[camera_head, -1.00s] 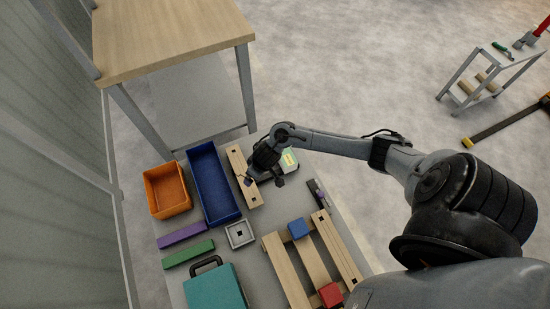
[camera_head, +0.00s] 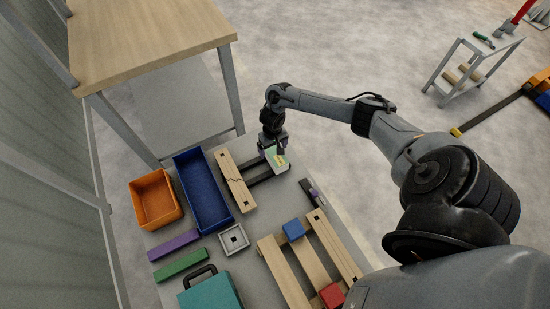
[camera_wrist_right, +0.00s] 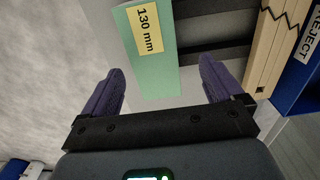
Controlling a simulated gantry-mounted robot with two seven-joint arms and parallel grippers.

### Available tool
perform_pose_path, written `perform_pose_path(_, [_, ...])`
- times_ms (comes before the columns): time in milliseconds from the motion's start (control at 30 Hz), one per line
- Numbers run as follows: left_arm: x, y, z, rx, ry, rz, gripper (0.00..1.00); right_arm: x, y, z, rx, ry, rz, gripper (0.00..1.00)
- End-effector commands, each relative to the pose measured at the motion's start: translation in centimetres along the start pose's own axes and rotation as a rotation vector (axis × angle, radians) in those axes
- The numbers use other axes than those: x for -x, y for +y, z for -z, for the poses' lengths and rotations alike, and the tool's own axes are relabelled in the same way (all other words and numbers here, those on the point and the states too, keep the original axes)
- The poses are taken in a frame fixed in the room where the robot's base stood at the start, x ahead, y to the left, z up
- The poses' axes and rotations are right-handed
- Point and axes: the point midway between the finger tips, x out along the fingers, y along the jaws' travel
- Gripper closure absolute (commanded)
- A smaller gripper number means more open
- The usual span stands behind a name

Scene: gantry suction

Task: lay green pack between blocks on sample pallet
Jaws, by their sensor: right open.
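The green pack (camera_head: 282,160), with a yellow label, lies at the far end of the grey table near dark rails. In the right wrist view the green pack (camera_wrist_right: 150,72) reads "130 mm". My right gripper (camera_head: 273,152) is over it; its open purple fingers (camera_wrist_right: 160,85) are on either side of the pack's near end, with gaps. I cannot tell how far above the pack they are. The slatted wooden sample pallet (camera_head: 271,252) is at the near right, with a blue block (camera_head: 293,230) and a red block (camera_head: 332,295) apart on it. My left gripper is out of view.
A cracked wooden board (camera_head: 232,176) lies beside the dark rails (camera_head: 262,174). Left of it stand a blue bin (camera_head: 203,190) and an orange bin (camera_head: 154,198). A grey square fixture (camera_head: 233,239), purple bar (camera_head: 173,244), green bar (camera_head: 181,265) and teal case (camera_head: 211,291) lie nearer.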

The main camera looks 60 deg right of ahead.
Motion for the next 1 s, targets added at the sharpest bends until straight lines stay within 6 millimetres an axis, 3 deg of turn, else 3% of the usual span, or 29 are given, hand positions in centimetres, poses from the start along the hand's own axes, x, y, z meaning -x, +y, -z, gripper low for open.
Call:
perform_pose_path(400, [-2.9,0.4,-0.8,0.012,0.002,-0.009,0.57,-4.7,0.7,-0.4,0.001,0.000,-0.001,0.06])
perform_pose_path(700, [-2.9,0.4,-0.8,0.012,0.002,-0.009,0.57,-5.0,0.7,-0.4,0.001,0.001,-0.001,0.06])
perform_pose_path(1000, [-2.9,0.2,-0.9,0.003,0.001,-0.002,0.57,-5.0,0.7,-0.4,0.001,0.001,-0.001,0.51])
